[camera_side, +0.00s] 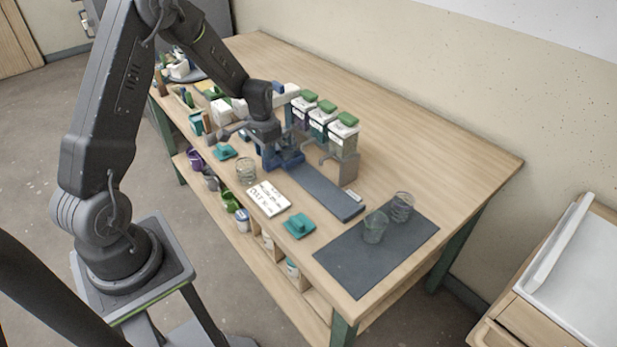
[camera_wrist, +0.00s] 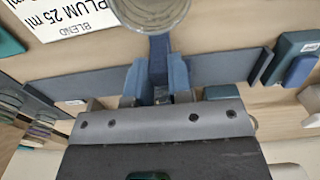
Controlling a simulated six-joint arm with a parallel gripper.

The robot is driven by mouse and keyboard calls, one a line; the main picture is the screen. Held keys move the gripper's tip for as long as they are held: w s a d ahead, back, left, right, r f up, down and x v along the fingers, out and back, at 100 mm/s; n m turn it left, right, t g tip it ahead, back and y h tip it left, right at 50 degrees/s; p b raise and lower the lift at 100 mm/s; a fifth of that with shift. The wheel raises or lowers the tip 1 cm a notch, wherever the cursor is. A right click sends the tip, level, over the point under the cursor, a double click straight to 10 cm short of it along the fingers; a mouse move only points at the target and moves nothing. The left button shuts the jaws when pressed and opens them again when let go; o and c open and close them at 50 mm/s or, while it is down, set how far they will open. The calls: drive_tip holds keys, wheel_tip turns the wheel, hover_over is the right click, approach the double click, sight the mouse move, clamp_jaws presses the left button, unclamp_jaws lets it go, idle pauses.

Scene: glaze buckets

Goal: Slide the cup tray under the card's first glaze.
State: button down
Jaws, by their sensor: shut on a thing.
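My gripper (camera_side: 283,160) is low over the dark rail (camera_side: 325,190), in front of the dispensers. In the wrist view my gripper (camera_wrist: 155,82) is shut on a dark blue upright part (camera_wrist: 158,58), apparently the cup tray's handle. A clear glass cup (camera_side: 245,170) stands near the gripper; a round cup also shows at the top of the wrist view (camera_wrist: 150,10). I cannot tell whether it sits on the tray. The white card (camera_side: 268,198) reads "PLUM 25 ml" and "BLEND" in the wrist view (camera_wrist: 80,15); its other lines are cut off. Glaze buckets with green lids (camera_side: 322,118) stand behind the rail.
Two glass cups (camera_side: 375,226) (camera_side: 401,207) stand on the dark mat (camera_side: 370,265) at the right. Teal blocks (camera_side: 300,226) (camera_side: 223,152) lie near the front edge. Bottles and boxes crowd the left end. The back right of the table is clear.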

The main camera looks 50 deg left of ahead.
drive_tip(key=shift+w+a+r, duration=0.1)
drive_tip(key=shift+a, duration=0.35)
idle(0.4)
drive_tip(key=c, duration=1.1)
unclamp_jaws()
wheel_tip(320, 180, up, 6)
drive_tip(key=shift+f, duration=0.1)
drive_tip(key=shift+r, duration=0.5)
